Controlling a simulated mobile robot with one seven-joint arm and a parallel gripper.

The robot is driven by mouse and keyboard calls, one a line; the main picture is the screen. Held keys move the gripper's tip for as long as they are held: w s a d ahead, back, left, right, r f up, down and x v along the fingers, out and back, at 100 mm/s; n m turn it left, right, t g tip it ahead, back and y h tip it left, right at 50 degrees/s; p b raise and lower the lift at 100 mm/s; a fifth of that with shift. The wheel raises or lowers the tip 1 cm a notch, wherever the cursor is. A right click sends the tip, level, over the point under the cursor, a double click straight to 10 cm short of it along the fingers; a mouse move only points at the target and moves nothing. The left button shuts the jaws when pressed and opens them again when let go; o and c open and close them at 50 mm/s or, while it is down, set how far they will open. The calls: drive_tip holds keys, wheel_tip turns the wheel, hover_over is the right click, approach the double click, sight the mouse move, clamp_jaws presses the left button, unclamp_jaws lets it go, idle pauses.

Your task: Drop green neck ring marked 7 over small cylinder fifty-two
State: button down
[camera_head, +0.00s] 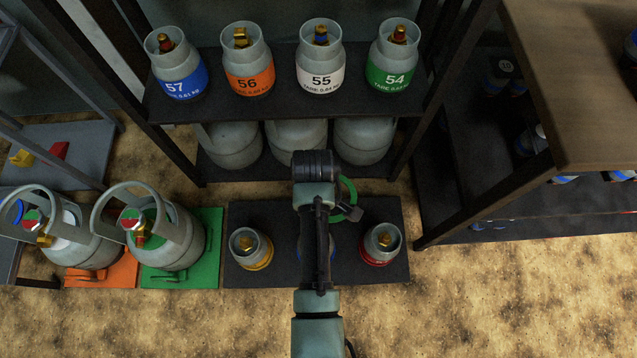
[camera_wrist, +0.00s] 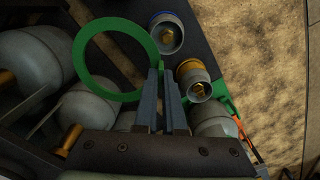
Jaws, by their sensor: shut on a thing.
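My gripper (camera_head: 352,211) is shut on the edge of the green neck ring (camera_head: 351,190) and holds it above the dark mat (camera_head: 232,214). In the wrist view the ring (camera_wrist: 77,55) extends left from my fingertips (camera_wrist: 162,77); its number cannot be read. Three small grey cylinders stand on the mat: a yellow-banded one (camera_head: 256,257) at left, a red-banded one (camera_head: 380,246) at right, and a blue-banded one (camera_wrist: 166,34) mostly hidden by my arm in the head view. Their numbers are not legible. The ring is apart from all of them.
A shelf rack behind holds upper cylinders 57 (camera_head: 178,75), 56 (camera_head: 247,70), 55 (camera_head: 320,70) and 54 (camera_head: 392,65), with larger ones below. Two larger cylinders stand at left on orange (camera_head: 105,275) and green (camera_head: 211,240) mats. The floor in front is clear.

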drive_tip(key=s+f+n+p, duration=0.1)
drive_tip(key=s+f+n, duration=0.5)
drive_tip(key=s+n, duration=0.1)
drive_tip(key=shift+s+a+n, duration=0.15)
drive_tip(key=shift+s+n, duration=0.25)
drive_tip(key=shift+s, duration=0.15)
drive_tip(key=shift+p, duration=0.4)
wheel_tip(320, 180, down, 5)
drive_tip(key=b, duration=0.3)
drive_tip(key=shift+r, duration=0.2)
drive_tip(key=shift+p, duration=0.6)
idle(0.8)
drive_tip(key=shift+f, duration=0.1)
wheel_tip(320, 180, down, 8)
drive_tip(key=b, duration=0.6)
drive_tip(key=shift+r, duration=0.25)
idle(1.3)
drive_tip(key=shift+f, duration=0.1)
